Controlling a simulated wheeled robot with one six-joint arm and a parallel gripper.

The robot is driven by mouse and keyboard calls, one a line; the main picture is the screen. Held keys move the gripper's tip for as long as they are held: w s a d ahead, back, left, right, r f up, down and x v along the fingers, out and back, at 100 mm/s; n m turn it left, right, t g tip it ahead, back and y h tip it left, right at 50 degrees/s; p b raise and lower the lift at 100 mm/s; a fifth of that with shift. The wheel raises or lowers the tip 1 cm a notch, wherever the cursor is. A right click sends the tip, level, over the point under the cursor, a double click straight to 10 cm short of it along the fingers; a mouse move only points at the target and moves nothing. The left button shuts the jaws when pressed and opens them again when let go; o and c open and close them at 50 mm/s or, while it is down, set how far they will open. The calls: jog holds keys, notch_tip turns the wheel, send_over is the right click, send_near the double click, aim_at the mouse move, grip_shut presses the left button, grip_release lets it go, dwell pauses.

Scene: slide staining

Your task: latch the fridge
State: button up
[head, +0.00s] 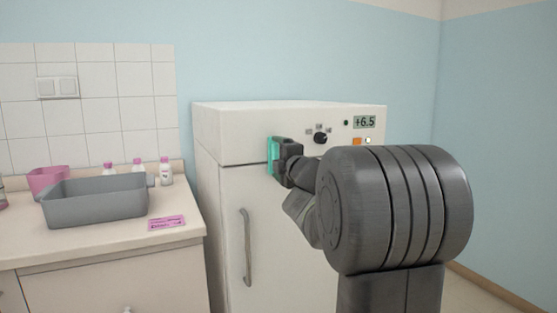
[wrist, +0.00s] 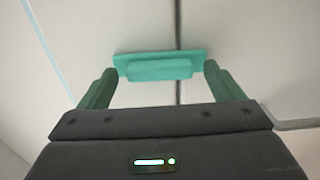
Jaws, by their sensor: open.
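The white fridge (head: 245,185) stands against the blue wall, its door front flush with the seam below the control panel as far as I can see. A teal latch (wrist: 158,67) is on the front; in the wrist view it lies across the dark seam (wrist: 178,25). Part of it shows in the head view (head: 273,155), upright at the seam. My gripper (wrist: 159,69) is open, one dark green finger on each side of the latch, with gaps visible. In the head view my gripper (head: 284,161) is at the latch and hides part of it.
The door handle (head: 247,246) is below the latch. A knob (head: 320,137) and display (head: 364,122) are on the panel. On the left, a counter (head: 100,240) holds a grey basin (head: 97,203), a pink container (head: 50,179), small bottles (head: 165,172) and a pink card (head: 167,223).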

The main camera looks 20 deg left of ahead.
jog(key=p+v, duration=0.1)
jog(key=v, duration=1.2)
jog(key=shift+s+d, duration=0.2)
jog(key=shift+s, duration=0.05)
jog(key=b+x, duration=0.1)
jog(key=x, duration=1.2)
jog(key=shift+w+a, duration=0.25)
jog(key=shift+w, duration=0.05)
